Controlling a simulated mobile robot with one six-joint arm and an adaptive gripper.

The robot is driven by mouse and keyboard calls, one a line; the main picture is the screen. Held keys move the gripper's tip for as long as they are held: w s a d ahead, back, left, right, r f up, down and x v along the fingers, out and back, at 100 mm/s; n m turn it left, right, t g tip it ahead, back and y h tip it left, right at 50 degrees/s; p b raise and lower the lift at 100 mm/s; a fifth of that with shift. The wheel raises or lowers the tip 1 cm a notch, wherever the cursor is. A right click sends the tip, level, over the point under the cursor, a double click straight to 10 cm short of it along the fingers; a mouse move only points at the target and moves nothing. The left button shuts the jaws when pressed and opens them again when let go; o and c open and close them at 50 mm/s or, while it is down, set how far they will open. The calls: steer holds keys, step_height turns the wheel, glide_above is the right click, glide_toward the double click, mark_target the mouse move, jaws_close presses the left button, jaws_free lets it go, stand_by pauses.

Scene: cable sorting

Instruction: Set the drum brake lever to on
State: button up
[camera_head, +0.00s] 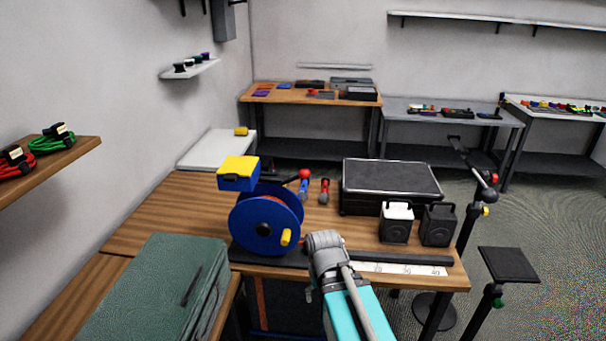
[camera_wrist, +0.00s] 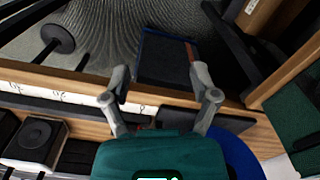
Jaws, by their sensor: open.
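A blue cable drum (camera_head: 262,225) stands on the wooden bench, with a yellow crank handle (camera_head: 286,237) on its face. A black lever with a red knob (camera_head: 304,174) sticks up behind the drum's upper right; I take it for the brake lever, but its on and off marks cannot be read. My gripper (camera_wrist: 160,82) is open and empty in the wrist view, with its fingers apart over the bench's front edge. The drum's blue rim (camera_wrist: 240,155) shows at the lower right there. In the head view, my arm is right of the drum and hides the fingers.
A yellow and blue box (camera_head: 238,172) sits above the drum. A white ruler strip (camera_head: 400,269) lies along the front edge. A green case (camera_head: 150,290) stands left.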

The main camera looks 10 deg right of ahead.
mark_target(305, 173)
steer(key=w+d+r+n+t+y+p, duration=0.1)
steer(key=w+r+n+p, duration=0.1)
steer(key=w+r+p, duration=0.6)
steer(key=w+d+r+n+t+y+p, duration=0.1)
steer(key=w+d+r+n+p, duration=0.1)
steer(key=w+r+p, duration=0.6)
steer(key=w+d+r+n+t+y+p, duration=0.1)
steer(key=w+r+p, duration=0.7)
steer(key=r+p, duration=0.8)
step_height(305, 173, up, 2)
steer(key=shift+w+d+r+n, duration=0.1)
steer(key=shift+w+d+n, duration=0.3)
steer(key=shift+d+n, duration=0.35)
steer(key=shift+f, duration=0.2)
steer(key=b+x, duration=0.8)
steer(key=x, duration=0.1)
steer(key=b+x, duration=0.4)
steer(key=shift+w+a+f, duration=0.15)
steer(key=shift+w+a, duration=0.05)
steer(key=shift+a, duration=0.15)
jaws_close()
